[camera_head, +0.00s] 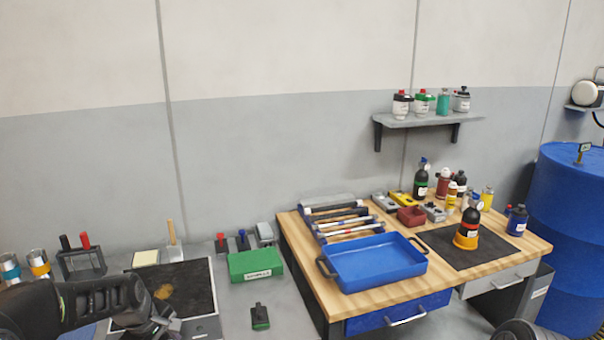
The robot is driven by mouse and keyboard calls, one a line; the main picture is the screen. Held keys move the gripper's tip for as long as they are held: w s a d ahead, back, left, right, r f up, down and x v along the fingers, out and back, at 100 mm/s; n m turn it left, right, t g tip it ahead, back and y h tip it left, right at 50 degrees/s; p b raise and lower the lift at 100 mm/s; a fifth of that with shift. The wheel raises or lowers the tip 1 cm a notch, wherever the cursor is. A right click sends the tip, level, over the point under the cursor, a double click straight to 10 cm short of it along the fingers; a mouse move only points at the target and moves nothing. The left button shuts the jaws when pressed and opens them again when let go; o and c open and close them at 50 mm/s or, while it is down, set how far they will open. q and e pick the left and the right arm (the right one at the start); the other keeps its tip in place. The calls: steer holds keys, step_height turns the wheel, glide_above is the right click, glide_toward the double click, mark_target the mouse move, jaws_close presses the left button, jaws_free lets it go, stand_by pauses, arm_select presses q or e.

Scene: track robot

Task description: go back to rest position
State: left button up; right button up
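My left arm comes in at the lower left, and its dark gripper (158,318) is over the left bench, in front of a dark mat with a tan patch (185,288). Its fingertips are too dark and small to tell if they are open or shut. A dark rounded part at the bottom right edge seems to be my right arm (525,331); its gripper is not in view.
A wooden-topped workbench (385,298) holds a blue tray (372,264), hammers, bottles and a black mat (470,250). A green box (255,264) stands on the left bench. A blue barrel (570,235) stands right. A wall shelf (430,121) holds several bottles.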

arm_select(q)
steer(key=s+d+f+m+h, duration=0.1)
steer(key=s+d+f+m, duration=0.35)
steer(key=d+f, duration=0.4)
steer(key=s+d+f+m+h, duration=0.1)
steer(key=s+d+f+m, duration=0.35)
steer(key=d+f, duration=0.4)
steer(key=s+d+f+m+g+h, duration=0.1)
steer(key=s+d+f, duration=0.3)
steer(key=s, duration=0.6)
steer(key=s+d+f+m+g+h, duration=0.1)
steer(key=s+d+f, duration=0.3)
steer(key=s, duration=0.5)
steer(key=shift+s+f+g, duration=0.4)
steer(key=shift+f+g, duration=0.2)
steer(key=shift+f, duration=0.25)
